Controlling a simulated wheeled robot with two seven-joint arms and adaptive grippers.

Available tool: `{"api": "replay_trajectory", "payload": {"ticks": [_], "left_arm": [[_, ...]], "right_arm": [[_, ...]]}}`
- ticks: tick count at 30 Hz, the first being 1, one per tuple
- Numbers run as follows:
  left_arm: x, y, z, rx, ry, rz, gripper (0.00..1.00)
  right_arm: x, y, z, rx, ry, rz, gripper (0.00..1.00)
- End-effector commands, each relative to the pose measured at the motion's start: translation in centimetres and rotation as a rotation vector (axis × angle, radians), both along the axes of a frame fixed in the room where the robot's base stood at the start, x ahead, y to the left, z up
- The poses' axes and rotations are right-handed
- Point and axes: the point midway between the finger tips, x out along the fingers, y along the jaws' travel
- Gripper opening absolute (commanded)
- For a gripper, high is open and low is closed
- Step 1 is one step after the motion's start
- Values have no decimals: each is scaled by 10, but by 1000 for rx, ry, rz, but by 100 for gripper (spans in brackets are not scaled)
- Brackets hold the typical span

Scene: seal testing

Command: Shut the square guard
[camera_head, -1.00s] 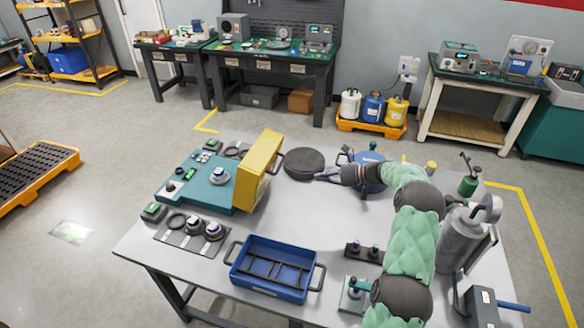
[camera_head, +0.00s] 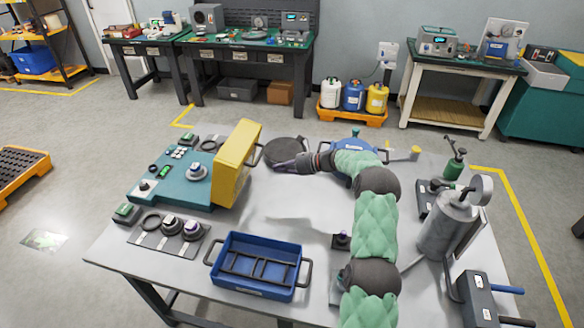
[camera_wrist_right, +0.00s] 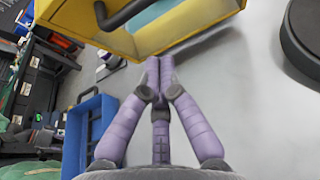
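The square guard (camera_head: 236,165) is a yellow box-like cover standing raised at the right edge of a teal test unit (camera_head: 170,178). A dark bar handle (camera_head: 258,156) sticks out on its right side. In the right wrist view the guard (camera_wrist_right: 185,27) fills the top, with its dark handle (camera_wrist_right: 122,14) at upper left. My right gripper (camera_head: 275,164) is just right of the guard, above the table. Its purple fingers meet at the tips (camera_wrist_right: 158,65), close below the guard's yellow edge; I see nothing between them. Contact with the guard cannot be told. My left gripper is out of view.
A dark round disc (camera_head: 286,150) lies behind my right fingers. A blue tray (camera_head: 257,266) with handles sits at the table's front. Round fittings on a plate (camera_head: 168,232) lie front left. A grey cylinder (camera_head: 447,228) stands at right. The middle of the table is clear.

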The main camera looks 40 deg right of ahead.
Motion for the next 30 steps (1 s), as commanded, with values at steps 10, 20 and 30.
{"api": "replay_trajectory", "payload": {"ticks": [10, 20, 30], "left_arm": [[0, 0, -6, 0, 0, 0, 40], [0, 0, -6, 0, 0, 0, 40], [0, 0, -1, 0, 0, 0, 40]], "right_arm": [[28, 25, 14, -1, 1, -1, 0], [30, 27, 16, -1, 1, -1, 0], [26, 28, 25, -19, 20, -1, 0]]}}
